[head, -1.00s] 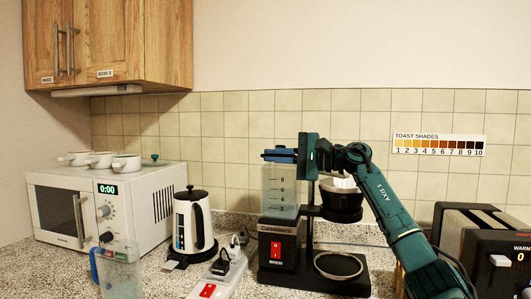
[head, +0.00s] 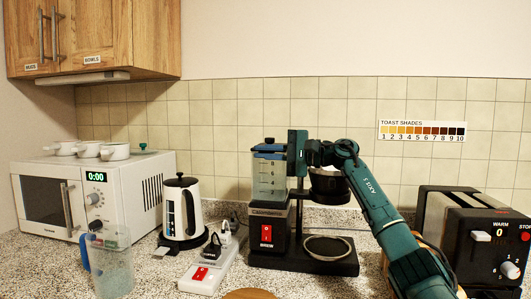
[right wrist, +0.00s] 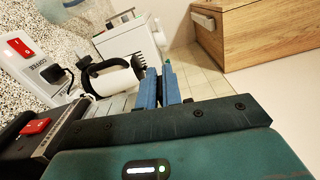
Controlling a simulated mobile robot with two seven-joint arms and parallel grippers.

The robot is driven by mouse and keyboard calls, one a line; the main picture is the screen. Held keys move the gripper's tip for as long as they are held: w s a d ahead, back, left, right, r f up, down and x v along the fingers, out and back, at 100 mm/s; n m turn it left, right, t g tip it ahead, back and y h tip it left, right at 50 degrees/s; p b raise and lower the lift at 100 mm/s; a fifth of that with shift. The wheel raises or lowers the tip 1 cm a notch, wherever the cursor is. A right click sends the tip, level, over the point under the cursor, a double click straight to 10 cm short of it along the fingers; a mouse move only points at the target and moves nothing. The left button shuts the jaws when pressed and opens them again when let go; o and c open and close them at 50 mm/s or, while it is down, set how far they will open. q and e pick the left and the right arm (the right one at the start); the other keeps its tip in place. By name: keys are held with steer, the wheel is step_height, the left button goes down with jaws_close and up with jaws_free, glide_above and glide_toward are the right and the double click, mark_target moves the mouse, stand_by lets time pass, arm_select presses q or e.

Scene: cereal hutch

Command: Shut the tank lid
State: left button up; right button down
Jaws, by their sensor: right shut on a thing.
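The coffee maker (head: 268,232) stands on the counter, with its clear water tank (head: 267,178) at its upper left. The tank lid (head: 269,142) shows only as a small dark part at the tank's top, mostly hidden by my fingers. My right gripper (head: 268,151) reaches across the tank's top from the right, its blue fingers about level. In the right wrist view the two blue fingers (right wrist: 159,90) stand close together with a narrow gap, and what they grip is hard to make out. My left gripper is not in view.
A kettle (head: 182,212), a power strip (head: 210,268) and a clear jug (head: 112,262) stand left of the coffee maker. A microwave (head: 125,190) with cups on top is farther left. A toaster (head: 465,240) stands at the right. Space above the tank is clear.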

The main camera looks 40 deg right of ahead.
steer(key=c, duration=1.6)
jaws_free()
steer(key=shift+f, duration=0.2)
steer(key=shift+r, duration=0.1)
steer(key=shift+r, duration=0.1)
step_height(320, 180, up, 10)
steer(key=shift+f+p, duration=0.15)
steer(key=shift+p, duration=1.1)
